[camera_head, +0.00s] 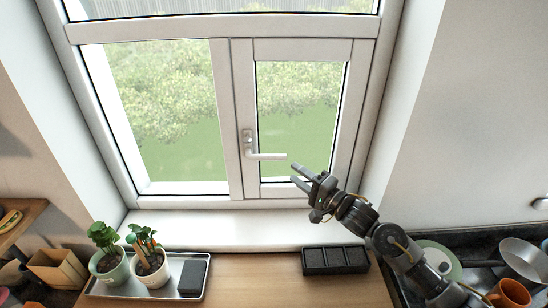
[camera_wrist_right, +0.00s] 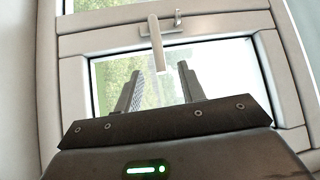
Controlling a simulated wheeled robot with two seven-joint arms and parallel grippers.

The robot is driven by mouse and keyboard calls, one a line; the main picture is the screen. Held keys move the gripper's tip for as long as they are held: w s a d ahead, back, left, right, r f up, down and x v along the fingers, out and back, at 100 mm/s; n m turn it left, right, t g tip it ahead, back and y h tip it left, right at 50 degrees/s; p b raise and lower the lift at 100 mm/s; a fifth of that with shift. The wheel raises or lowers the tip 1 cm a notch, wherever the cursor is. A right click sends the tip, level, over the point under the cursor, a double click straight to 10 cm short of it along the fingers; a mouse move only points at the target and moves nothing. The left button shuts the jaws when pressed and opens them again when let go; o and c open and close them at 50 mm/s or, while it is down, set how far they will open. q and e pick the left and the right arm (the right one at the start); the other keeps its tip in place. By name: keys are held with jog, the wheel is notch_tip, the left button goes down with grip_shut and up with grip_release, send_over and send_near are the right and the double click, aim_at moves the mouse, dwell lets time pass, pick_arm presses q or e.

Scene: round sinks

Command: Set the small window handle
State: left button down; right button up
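The small window handle (camera_head: 267,156) is a white lever on the frame of the right-hand sash (camera_head: 302,48). It points horizontally to the right from its upright base plate (camera_head: 248,138). My right gripper (camera_head: 296,174) is just right of and slightly below the handle's free end in the head view. In the right wrist view, the gripper (camera_wrist_right: 158,85) is open, and the handle's tip (camera_wrist_right: 155,45) reaches toward the gap between its two fingers. I cannot tell whether they touch. The sash appears closed. My left gripper is not in view.
A tray (camera_head: 100,288) with two potted plants (camera_head: 150,262) and a dark block (camera_head: 192,277) stands at the lower left. Dishes and an orange mug (camera_head: 512,293) are at the lower right. Bare counter lies between tray and box.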

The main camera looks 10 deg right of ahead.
aim_at(273, 158)
jog(key=b+x, duration=0.1)
jog(key=x, duration=0.2)
jog(key=b+x, duration=0.2)
jog(key=x, duration=0.1)
jog(key=b+x, duration=0.1)
jog(key=x, duration=0.2)
jog(key=shift+w+a+f+b, duration=0.15)
jog(key=shift+w+f+b, duration=0.15)
jog(key=shift+b, duration=0.1)
jog(key=shift+w+a+r, duration=0.15)
jog(key=shift+w+a, duration=0.05)
jog(key=shift+w, duration=0.1)
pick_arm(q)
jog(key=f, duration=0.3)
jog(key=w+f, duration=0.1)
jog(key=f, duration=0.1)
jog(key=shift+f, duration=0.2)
pick_arm(e)
jog(key=shift+c, duration=0.3)
grip_shut()
